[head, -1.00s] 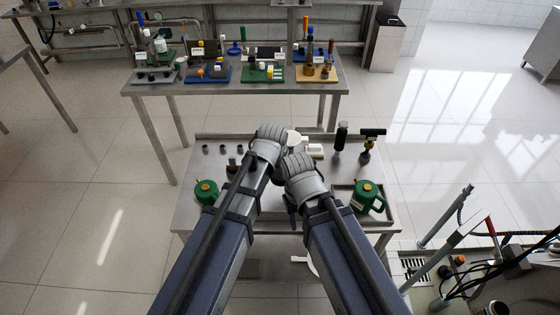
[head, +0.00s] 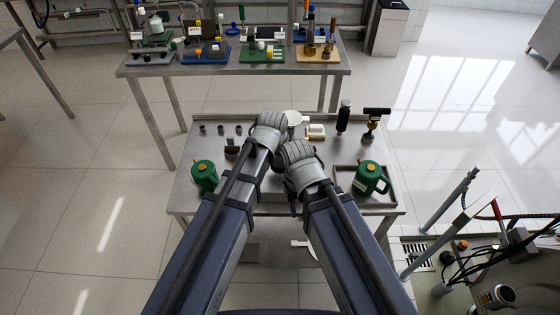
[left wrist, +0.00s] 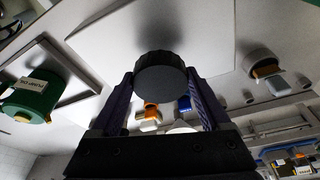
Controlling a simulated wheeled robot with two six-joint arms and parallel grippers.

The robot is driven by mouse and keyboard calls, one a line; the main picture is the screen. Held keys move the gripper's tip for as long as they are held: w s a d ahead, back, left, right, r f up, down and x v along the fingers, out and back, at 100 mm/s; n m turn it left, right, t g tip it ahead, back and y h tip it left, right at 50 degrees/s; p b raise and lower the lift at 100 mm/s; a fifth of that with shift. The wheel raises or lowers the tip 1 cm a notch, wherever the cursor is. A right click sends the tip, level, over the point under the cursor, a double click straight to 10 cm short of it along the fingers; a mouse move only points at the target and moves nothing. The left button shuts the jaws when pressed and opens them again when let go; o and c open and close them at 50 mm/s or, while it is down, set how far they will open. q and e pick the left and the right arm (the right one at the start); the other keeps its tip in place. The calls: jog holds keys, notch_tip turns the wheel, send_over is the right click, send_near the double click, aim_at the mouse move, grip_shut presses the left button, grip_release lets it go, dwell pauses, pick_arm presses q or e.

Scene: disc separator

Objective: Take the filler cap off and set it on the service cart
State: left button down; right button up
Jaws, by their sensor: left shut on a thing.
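In the left wrist view a dark round cap (left wrist: 162,76) sits between the two purple fingers of my left gripper (left wrist: 165,95), which is shut on it. The pale top of the service cart lies behind it; whether the cap touches the cart I cannot tell. In the head view the service cart (head: 222,203) stands in front of me, and my wrists hide the cap and the left fingers. My right gripper (head: 292,200) is mostly hidden under its wrist, so its opening does not show. A round metal-rimmed neck (head: 503,294) is at the lower right.
On the cart, a green can (head: 204,176) stands at left and another green can (head: 370,178) on a tray at right. A black bottle (head: 343,116) and a black-topped tool (head: 374,122) stand at its back right. Pipes and hoses (head: 500,255) crowd the lower right.

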pick_arm(q)
jog(key=shift+f+b, duration=1.65)
grip_release()
jog(key=shift+r, duration=0.15)
jog(key=p+v, duration=0.7)
jog(key=shift+s+r+p, duration=0.15)
jog(key=shift+r+p, duration=0.15)
jog(key=shift+p, duration=0.05)
notch_tip(320, 180, up, 5)
jog(key=p, duration=0.5)
